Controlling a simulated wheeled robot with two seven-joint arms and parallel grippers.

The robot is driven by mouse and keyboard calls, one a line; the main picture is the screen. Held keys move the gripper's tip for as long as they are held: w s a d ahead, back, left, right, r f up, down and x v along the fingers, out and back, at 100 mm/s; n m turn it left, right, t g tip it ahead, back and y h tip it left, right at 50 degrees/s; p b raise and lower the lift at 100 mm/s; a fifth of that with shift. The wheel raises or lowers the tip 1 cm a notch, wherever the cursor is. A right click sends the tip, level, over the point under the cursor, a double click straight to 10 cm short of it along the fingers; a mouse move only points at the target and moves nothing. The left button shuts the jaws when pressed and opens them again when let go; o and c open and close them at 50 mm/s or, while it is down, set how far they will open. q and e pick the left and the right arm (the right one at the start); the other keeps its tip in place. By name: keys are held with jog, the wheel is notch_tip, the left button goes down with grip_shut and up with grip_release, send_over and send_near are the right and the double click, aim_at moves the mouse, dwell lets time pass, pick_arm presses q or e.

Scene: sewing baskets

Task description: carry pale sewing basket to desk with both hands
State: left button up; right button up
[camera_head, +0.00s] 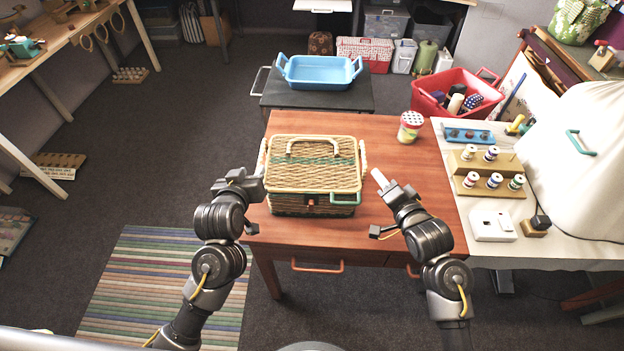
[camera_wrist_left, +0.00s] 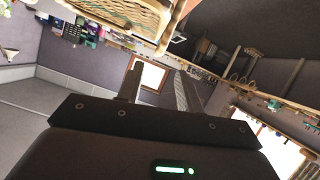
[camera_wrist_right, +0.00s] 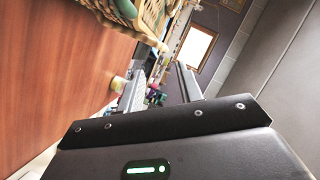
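The pale woven sewing basket (camera_head: 312,177) stands upright on the reddish wooden table (camera_head: 415,215), its lid closed, with an arched handle on top and a loop on each side. Parts of it show at the top of the left wrist view (camera_wrist_left: 130,12) and right wrist view (camera_wrist_right: 152,14). My left gripper (camera_head: 258,176) is open beside the basket's left side; I cannot tell whether it touches. My right gripper (camera_head: 382,181) is open and empty, a little apart from the basket's right side. In both wrist views the fingers are spread with nothing clearly between them.
A polka-dot-lidded jar (camera_head: 410,126) stands at the table's back right. A dark cart (camera_head: 278,98) with a blue tray (camera_head: 320,71) stands behind. A white side table (camera_head: 590,249) with spool racks (camera_head: 487,173) adjoins on the right. A red bin (camera_head: 462,84) sits behind it.

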aim_at(260, 155)
pick_arm(q)
jog(key=shift+w+r, duration=0.15)
jog(key=shift+r, duration=0.2)
pick_arm(e)
jog(key=shift+w+a+r, duration=0.15)
jog(key=shift+r, duration=0.15)
pick_arm(q)
jog(key=shift+w, duration=0.1)
